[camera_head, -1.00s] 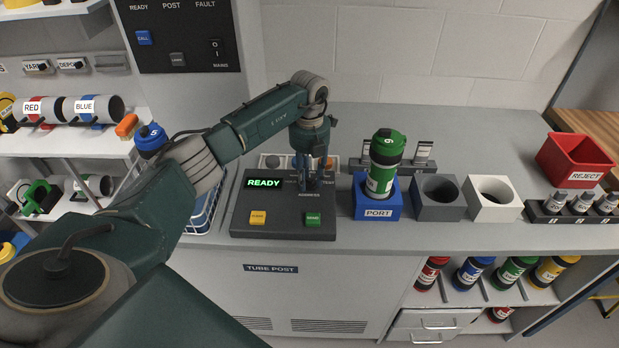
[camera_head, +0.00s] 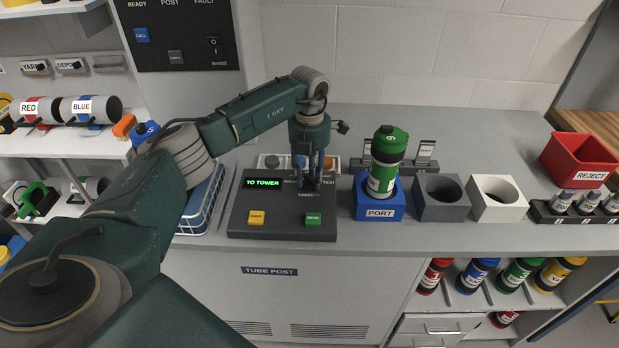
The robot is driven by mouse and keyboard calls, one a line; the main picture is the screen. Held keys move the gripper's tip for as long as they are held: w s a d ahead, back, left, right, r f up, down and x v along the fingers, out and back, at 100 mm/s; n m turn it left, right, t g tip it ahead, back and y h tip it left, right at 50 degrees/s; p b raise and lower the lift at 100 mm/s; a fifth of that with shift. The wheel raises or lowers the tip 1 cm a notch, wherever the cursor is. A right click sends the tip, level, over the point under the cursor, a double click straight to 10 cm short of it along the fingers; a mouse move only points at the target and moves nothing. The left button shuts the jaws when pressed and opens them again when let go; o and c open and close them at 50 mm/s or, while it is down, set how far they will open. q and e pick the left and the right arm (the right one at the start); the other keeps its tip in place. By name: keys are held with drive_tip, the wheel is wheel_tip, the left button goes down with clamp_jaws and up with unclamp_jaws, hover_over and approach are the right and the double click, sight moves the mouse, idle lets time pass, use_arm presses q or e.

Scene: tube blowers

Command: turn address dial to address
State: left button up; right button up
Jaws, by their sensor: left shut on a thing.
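The dark control console (camera_head: 240,215) stands on the counter. Its green display (camera_head: 263,183) reads "TO TOWER". A yellow button (camera_head: 257,217) and a green button (camera_head: 313,219) sit on its lower part. My left gripper (camera_head: 308,187) points down at the right part of the console, above the green button. It is shut on the address dial, which its fingers mostly hide. My right gripper is not in view.
A green carrier (camera_head: 384,165) stands in the blue port block (camera_head: 378,208) just right of the console. Grey (camera_head: 441,198) and white (camera_head: 496,199) blocks and a red reject bin (camera_head: 577,160) stand further right. A blue wire basket (camera_head: 203,205) is at the left.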

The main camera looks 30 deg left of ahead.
sight(310, 178)
use_arm(q)
drive_tip(key=shift+w+a+r, duration=0.1)
drive_tip(key=shift+w+r, duration=0.1)
drive_tip(key=o, duration=1.2)
drive_tip(key=shift+f, duration=0.1)
wheel_tip(310, 178, up, 12)
drive_tip(key=shift+s, duration=0.1)
drive_tip(key=shift+f, duration=0.1)
